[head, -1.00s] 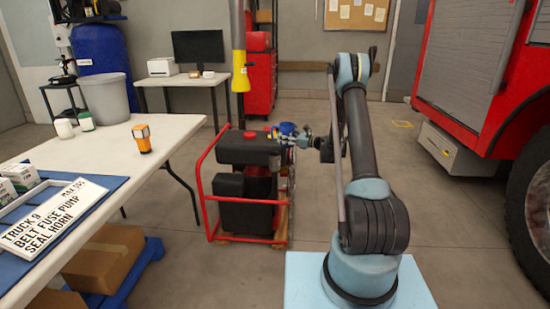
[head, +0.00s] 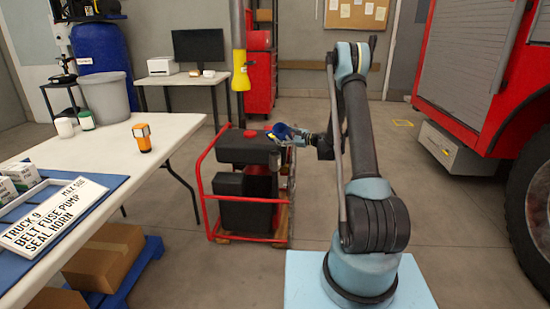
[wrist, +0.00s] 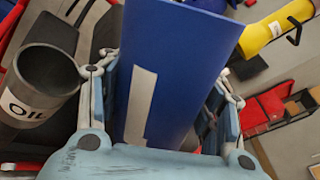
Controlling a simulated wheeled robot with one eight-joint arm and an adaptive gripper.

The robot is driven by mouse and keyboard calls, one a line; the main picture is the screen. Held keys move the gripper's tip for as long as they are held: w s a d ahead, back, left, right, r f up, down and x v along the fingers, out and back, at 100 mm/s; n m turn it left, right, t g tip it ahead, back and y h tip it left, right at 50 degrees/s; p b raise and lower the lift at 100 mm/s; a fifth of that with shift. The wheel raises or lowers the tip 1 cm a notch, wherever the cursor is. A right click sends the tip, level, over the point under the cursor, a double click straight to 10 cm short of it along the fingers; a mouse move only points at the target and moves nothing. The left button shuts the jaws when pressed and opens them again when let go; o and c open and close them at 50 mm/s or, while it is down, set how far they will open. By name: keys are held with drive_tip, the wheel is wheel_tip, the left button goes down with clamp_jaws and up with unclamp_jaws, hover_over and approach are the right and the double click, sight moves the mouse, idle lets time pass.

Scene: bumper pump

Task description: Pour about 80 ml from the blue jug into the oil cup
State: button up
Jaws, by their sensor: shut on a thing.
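The blue jug (wrist: 178,70) fills the middle of the wrist view, with a pale strip down its side. My gripper (wrist: 165,110) is shut on it, one finger on each side. In the head view the jug (head: 281,130) looks small and tilted above the red-framed pump, held by my gripper (head: 297,138). The grey oil cup (wrist: 42,85), marked OIL, stands left of the jug in the wrist view, apart from my fingers. Its visible inside looks dark; I cannot tell its level. The jug's mouth and any liquid are hidden.
The pump unit (head: 245,185) with its red frame stands on the floor under my gripper. A fire truck (head: 480,90) stands at right. The floor between is clear.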

drive_tip(key=shift+f+n, duration=0.1)
drive_tip(key=shift+n, duration=0.5)
drive_tip(key=shift+w+d+r+n, duration=0.15)
drive_tip(key=shift+r+n, duration=0.25)
drive_tip(key=shift+n, duration=0.5)
drive_tip(key=shift+f+n+h+p, duration=0.1)
drive_tip(key=shift+n+h+p, duration=0.2)
drive_tip(key=shift+f+n+t+p, duration=0.3)
drive_tip(key=shift+n+t+p, duration=0.2)
drive_tip(key=shift+n+p, duration=0.7)
drive_tip(key=shift+w+d+n, duration=0.2)
drive_tip(key=shift+w+n, duration=0.05)
drive_tip(key=shift+n, duration=0.15)
drive_tip(key=shift+s+a+f+n+h+p, duration=0.1)
drive_tip(key=shift+f+n+h+p, duration=0.15)
drive_tip(key=shift+n+p, duration=0.45)
idle(1.7)
drive_tip(key=shift+r, duration=0.1)
drive_tip(key=m, duration=0.3)
drive_tip(key=shift+w+r, duration=0.25)
drive_tip(key=shift+r, duration=0.05)
